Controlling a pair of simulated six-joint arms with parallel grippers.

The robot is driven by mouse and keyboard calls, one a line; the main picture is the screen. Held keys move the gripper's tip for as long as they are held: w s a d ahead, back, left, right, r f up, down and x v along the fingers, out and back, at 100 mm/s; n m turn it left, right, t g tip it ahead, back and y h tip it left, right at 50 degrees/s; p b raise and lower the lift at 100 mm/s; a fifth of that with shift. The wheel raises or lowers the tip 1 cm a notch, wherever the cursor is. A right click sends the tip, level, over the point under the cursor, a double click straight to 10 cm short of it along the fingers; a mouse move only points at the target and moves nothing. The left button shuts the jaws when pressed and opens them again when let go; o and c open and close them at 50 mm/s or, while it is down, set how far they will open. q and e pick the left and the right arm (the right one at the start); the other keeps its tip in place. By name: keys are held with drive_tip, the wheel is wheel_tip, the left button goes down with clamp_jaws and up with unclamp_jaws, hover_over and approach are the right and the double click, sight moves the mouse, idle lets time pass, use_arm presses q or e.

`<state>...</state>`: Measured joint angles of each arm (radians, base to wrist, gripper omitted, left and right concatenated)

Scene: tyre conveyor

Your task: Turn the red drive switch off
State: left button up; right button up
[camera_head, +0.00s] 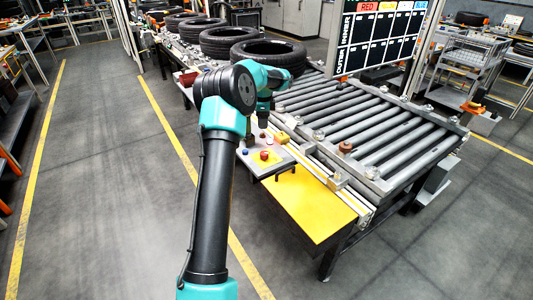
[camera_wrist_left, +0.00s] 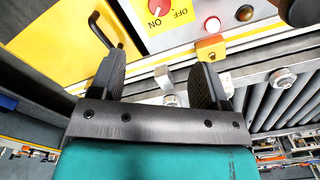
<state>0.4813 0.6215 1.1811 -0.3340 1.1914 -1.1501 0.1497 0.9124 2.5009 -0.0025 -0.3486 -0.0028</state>
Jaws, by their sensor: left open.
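The red drive switch (camera_wrist_left: 160,7) is cut off by the top edge of the left wrist view. It sits on a yellow plate with ON and OFF lettering; its exact setting is hard to tell. In the head view, a small red knob (camera_head: 264,155) shows on the control panel (camera_head: 254,166) at the conveyor's near side. My left gripper (camera_wrist_left: 158,72) is open and empty, its two dark fingers apart. The switch lies beyond the fingertips, not between them. In the head view the left gripper (camera_head: 262,118) hangs above the panel, small and partly hidden. My right gripper is not in view.
A black bent handle (camera_wrist_left: 106,30) stands beside the left finger. The roller conveyor (camera_head: 370,125) lies to the right; tyres (camera_head: 268,53) stand behind. A yellow plate (camera_head: 312,208) lies in front.

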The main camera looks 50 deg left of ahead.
sight(264, 153)
use_arm(q)
wheel_tip(264, 153, down, 18)
drive_tip(key=shift+r, duration=0.25)
idle(0.5)
drive_tip(key=c, duration=0.9)
